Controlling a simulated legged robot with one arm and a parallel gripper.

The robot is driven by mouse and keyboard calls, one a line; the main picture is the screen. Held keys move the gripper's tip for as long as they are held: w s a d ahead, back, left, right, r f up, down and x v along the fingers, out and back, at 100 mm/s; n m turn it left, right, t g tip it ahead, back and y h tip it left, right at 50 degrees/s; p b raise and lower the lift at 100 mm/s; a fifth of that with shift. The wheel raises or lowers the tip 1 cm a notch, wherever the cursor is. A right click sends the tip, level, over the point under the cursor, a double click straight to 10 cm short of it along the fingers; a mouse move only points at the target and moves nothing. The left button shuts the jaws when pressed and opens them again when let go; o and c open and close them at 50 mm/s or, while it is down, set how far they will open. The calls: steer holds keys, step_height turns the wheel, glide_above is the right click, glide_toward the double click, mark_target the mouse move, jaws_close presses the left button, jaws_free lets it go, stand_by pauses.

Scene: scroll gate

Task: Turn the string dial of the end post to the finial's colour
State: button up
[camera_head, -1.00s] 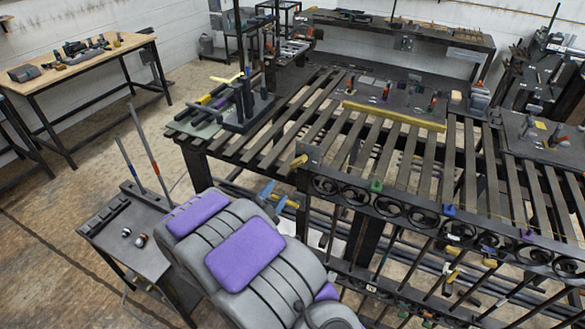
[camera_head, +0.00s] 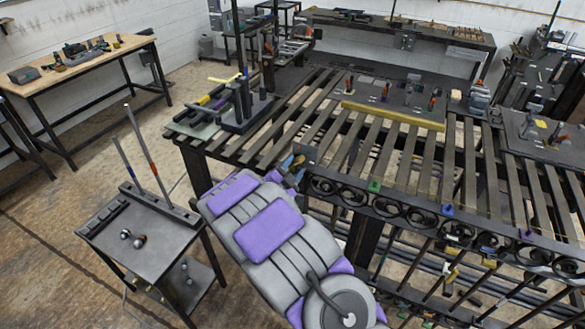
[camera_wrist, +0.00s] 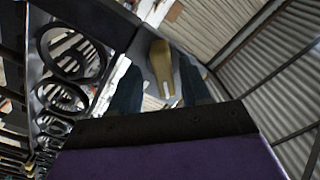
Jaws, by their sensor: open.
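A tan, elongated dial (camera_wrist: 158,62) with a white mark at its lower tip sits on a grey plate of the end post, which also shows in the head view (camera_head: 306,154). My gripper (camera_head: 291,164) is at this post, at the near left corner of the scroll gate (camera_head: 410,212). In the wrist view, my open gripper (camera_wrist: 160,88) has one dark blue finger on each side of the dial. I cannot tell whether either finger touches it. The gripper mostly hides the dial in the head view. I cannot make out the finial.
A green block (camera_head: 375,186) and a blue block (camera_head: 447,210) sit along the gate's scroll rail. A small dark side table (camera_head: 140,262) with rods stands left of my arm. A wooden bench (camera_head: 75,77) stands at the back left. Floor is clear between them.

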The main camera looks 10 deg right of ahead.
steer(key=shift+w+a, duration=0.1)
steer(key=shift+a, duration=0.4)
steer(key=shift+c, duration=0.8)
steer(key=shift+d, duration=0.3)
steer(key=c, duration=0.5)
jaws_close()
